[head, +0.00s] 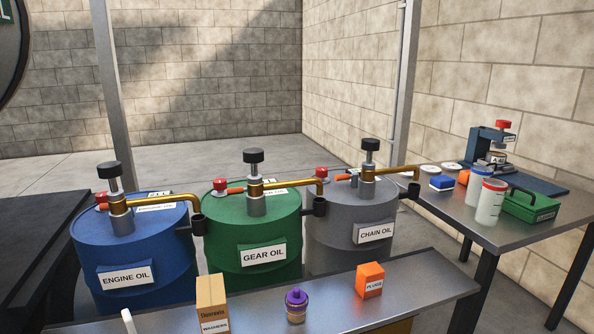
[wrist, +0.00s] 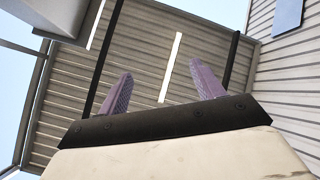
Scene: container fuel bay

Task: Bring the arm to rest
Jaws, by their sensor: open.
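My gripper (wrist: 164,93) shows in the wrist view. Its two purple-grey fingers stand wide apart with nothing between them, so it is open and empty. Behind the fingers are a ribbed metal roof or wall (wrist: 145,50), a bright light strip (wrist: 171,66) and dark bars, so the wrist camera looks upward and away from the benches. My arm and gripper do not show in the head view.
Blue (head: 125,265), green (head: 262,225) and grey (head: 345,235) oil drums with brass pumps stand behind a front bench (head: 440,281). On that bench are a washers box (head: 211,300), a purple-capped jar (head: 296,305) and an orange box (head: 370,279). A right bench (head: 463,221) holds bottles, a green case (head: 530,206) and a press.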

